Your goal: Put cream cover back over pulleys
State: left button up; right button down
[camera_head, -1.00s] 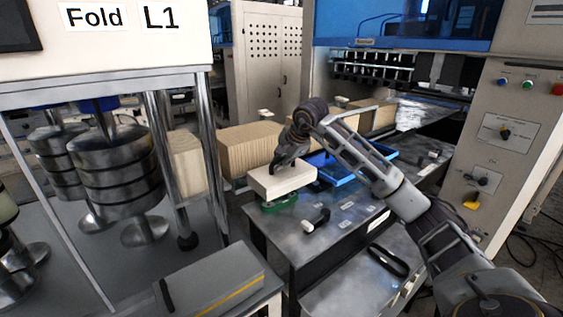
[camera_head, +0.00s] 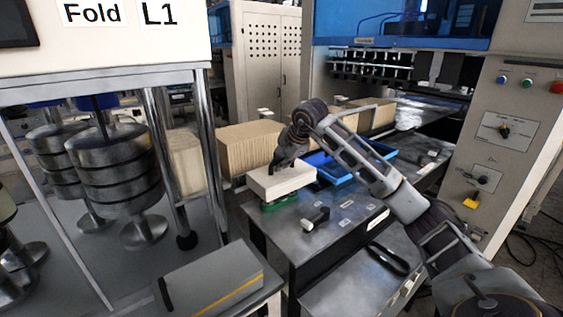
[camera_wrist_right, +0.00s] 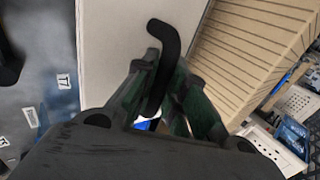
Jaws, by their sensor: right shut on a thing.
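The cream cover (camera_head: 281,184) is a pale box-shaped block at the near left corner of the dark table, above a green base (camera_head: 280,202). My right gripper (camera_head: 277,166) is at the top of the cover. In the right wrist view, the gripper (camera_wrist_right: 166,95) is shut on the cover's black hooked handle (camera_wrist_right: 165,50), with the pale cover (camera_wrist_right: 110,45) behind it. No pulleys show; whatever is under the cover is hidden. I cannot tell whether the cover is fully seated on the green base. My left gripper is not in view.
A blue tray (camera_head: 337,178) lies behind my right forearm on the dark table (camera_head: 345,235). A ridged tan stack (camera_head: 250,148) stands just behind the cover. A small black-and-white part (camera_head: 316,219) lies in front. A steel frame with metal rolls (camera_head: 115,170) stands left.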

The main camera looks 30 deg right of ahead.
aim_at(283, 171)
jog(key=shift+f+b, duration=1)
jog(key=shift+f, duration=0.45)
jog(key=shift+f+b, duration=0.75)
jog(key=shift+f, duration=0.2)
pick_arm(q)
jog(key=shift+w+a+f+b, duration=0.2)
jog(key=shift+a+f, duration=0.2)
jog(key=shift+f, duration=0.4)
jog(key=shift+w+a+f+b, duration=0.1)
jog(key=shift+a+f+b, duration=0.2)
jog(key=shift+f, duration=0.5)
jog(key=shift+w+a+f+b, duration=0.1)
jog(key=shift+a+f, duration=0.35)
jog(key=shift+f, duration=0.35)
pick_arm(e)
jog(key=shift+f, duration=0.8)
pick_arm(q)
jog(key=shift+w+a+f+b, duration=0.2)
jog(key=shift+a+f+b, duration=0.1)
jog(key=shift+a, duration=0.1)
pick_arm(e)
jog(key=shift+f, duration=0.45)
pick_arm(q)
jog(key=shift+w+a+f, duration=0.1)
pick_arm(e)
jog(key=shift+f, duration=0.2)
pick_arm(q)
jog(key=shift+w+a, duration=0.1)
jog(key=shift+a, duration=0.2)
